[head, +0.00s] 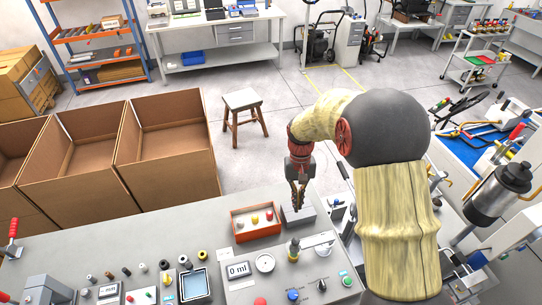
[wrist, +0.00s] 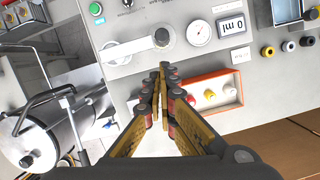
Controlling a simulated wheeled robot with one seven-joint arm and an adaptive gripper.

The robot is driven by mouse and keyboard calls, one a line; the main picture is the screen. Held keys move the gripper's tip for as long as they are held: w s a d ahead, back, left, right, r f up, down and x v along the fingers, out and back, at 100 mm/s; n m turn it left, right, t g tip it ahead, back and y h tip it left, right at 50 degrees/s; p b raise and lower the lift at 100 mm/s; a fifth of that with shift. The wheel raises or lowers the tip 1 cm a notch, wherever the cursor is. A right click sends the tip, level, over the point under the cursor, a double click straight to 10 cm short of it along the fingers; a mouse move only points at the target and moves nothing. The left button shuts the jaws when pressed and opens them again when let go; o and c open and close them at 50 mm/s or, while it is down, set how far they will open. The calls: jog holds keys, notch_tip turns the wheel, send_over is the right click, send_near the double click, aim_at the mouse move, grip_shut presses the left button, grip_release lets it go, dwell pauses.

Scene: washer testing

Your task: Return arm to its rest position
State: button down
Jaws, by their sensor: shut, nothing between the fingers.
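My arm reaches in from the right in the head view, with a large dark joint and wood-textured links. My gripper (head: 297,203) hangs pointing down above the grey test bench (head: 190,232), near its back edge. In the wrist view my gripper (wrist: 163,72) has its fingertips together with nothing between them. It is apart from the bench items as far as I can tell. An orange-red tray (head: 232,226) with small coloured knobs lies just left of the gripper. It also shows in the wrist view (wrist: 224,78).
A gauge (head: 264,263), a "0 ml" display (head: 238,270) and a lever (head: 316,241) stand on the bench close to the gripper. A metal canister (head: 497,195) is at right. Large cardboard boxes (head: 165,165) stand behind left. A stool (head: 243,105) stands on otherwise open floor.

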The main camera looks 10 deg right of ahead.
jog(key=shift+w, duration=0.1)
jog(key=s+a+r+n+t+b, duration=0.1)
jog(key=s+r+t+b, duration=0.3)
jog(key=s+b, duration=0.3)
jog(key=s+a+r+n+t+b, duration=0.1)
jog(key=s+r+t+b, duration=0.3)
jog(key=s+b, duration=0.4)
jog(key=s+a+r, duration=0.1)
jog(key=s, duration=0.5)
jog(key=shift+s+a+r+h, duration=0.15)
jog(key=shift+a+r+h, duration=0.05)
jog(key=shift+h, duration=0.1)
